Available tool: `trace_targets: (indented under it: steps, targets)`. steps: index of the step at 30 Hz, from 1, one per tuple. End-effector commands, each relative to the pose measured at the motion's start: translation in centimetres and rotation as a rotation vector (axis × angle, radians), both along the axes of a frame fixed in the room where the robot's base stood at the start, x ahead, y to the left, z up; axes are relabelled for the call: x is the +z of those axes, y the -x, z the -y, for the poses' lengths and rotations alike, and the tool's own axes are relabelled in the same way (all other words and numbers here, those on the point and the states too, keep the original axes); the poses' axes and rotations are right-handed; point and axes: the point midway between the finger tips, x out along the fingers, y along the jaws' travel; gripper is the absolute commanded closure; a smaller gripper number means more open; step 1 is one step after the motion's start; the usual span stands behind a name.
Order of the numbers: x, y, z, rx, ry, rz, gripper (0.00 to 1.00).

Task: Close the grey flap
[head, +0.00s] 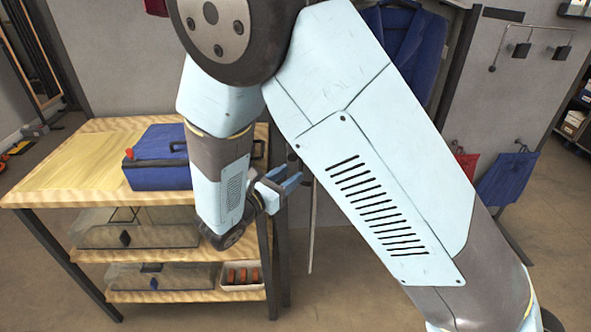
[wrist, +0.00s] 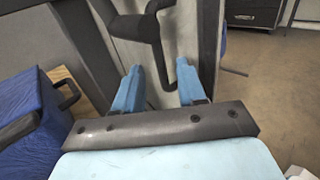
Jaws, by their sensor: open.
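The grey flap (head: 312,228) shows in the head view as a thin, nearly edge-on upright panel just right of the wooden bench, standing open. In the wrist view a pale grey panel (wrist: 187,42), which looks like this flap, lies beyond my fingers. A black bar handle (wrist: 164,70) shows before it and reaches down between the fingers in the picture; I cannot tell how far beyond the tips it is. My gripper (head: 282,184) is open and empty beside the bench's right end, left of the flap; it also shows in the wrist view (wrist: 160,78). My arm hides part of the bench.
A blue case (head: 155,178) with a red knob stands on the wooden bench (head: 75,165), close to my forearm. Clear bins (head: 135,235) and a small tray (head: 225,284) sit on its shelves. Blue and red cloths hang on the wall behind. Floor is open in front.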

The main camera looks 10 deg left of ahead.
Motion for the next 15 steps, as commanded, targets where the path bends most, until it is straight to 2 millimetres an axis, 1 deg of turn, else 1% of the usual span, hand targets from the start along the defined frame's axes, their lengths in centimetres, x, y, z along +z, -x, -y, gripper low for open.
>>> trace_targets:
  steps: [3,6,10,15]
  targets:
    - [0.0,-1.6,1.0,-0.003,0.000,0.001,0.60]
    - [0.0,-2.5,1.5,-0.001,0.000,0.000,0.60]
    - [0.0,-3.2,1.9,-0.001,0.000,0.000,0.60]
    - [0.0,-3.5,2.1,-0.001,-0.001,0.000,0.60]
